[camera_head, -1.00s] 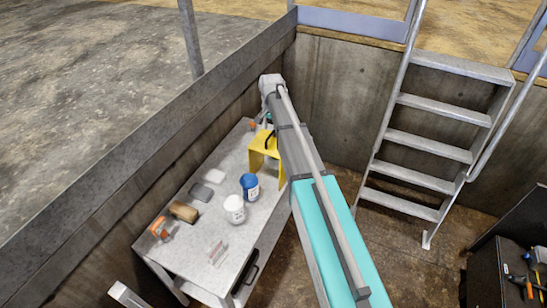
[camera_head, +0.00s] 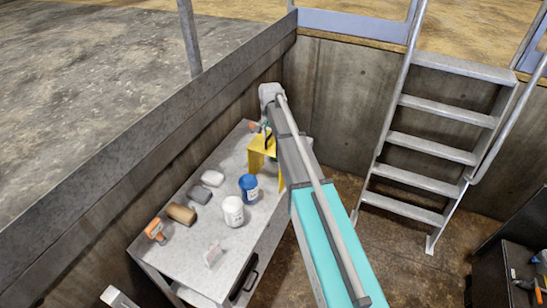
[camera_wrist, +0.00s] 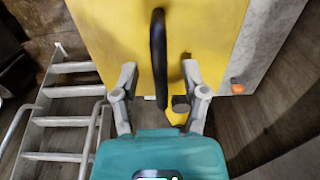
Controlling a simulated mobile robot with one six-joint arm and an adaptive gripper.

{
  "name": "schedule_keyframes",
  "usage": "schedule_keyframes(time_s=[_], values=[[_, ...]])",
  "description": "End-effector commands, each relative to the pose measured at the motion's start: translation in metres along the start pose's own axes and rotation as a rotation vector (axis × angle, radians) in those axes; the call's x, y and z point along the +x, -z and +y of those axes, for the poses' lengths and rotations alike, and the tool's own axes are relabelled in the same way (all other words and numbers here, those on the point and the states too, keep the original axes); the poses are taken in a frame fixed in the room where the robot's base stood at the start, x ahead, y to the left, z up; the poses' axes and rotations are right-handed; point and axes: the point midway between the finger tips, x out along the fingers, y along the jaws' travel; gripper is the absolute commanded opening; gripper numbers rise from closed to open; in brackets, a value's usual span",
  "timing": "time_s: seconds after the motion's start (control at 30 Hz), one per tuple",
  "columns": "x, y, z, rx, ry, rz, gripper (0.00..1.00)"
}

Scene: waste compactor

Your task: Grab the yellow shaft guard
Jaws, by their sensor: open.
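The yellow shaft guard (camera_head: 256,152) stands on the far end of the grey table, partly hidden behind my arm. In the wrist view the guard (camera_wrist: 205,30) fills the top middle, with a black handle (camera_wrist: 158,50) on its face. My gripper (camera_wrist: 160,80) is open, with one finger on each side of the handle's lower part. The fingers overlap the guard's near edge in the picture; I cannot tell whether they touch it. In the head view my gripper is hidden behind the arm.
The grey table (camera_head: 185,255) also holds a blue jar (camera_head: 249,187), a white jar (camera_head: 233,212), a brown roll (camera_head: 181,214), an orange item (camera_head: 155,230) and pale and grey lumps. Concrete walls enclose the pit. A metal ladder (camera_head: 420,145) stands at the right.

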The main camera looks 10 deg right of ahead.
Motion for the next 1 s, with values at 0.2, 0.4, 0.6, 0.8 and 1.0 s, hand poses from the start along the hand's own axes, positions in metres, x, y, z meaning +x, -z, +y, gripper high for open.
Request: schedule_keyframes(time_s=[0.2,0.4,0.6,0.8,1.0], values=[[0.0000,0.0001,0.0002,0.000,0.000,0.000,0.57],[0.0000,0.0002,0.0002,0.000,0.000,0.000,0.29],[0.0000,0.0002,0.0004,0.000,0.000,0.000,0.00],[0.0001,0.0002,0.0007,0.001,-0.001,0.000,0.00],[-0.0002,0.0003,0.0010,0.001,-0.001,0.000,0.00]])
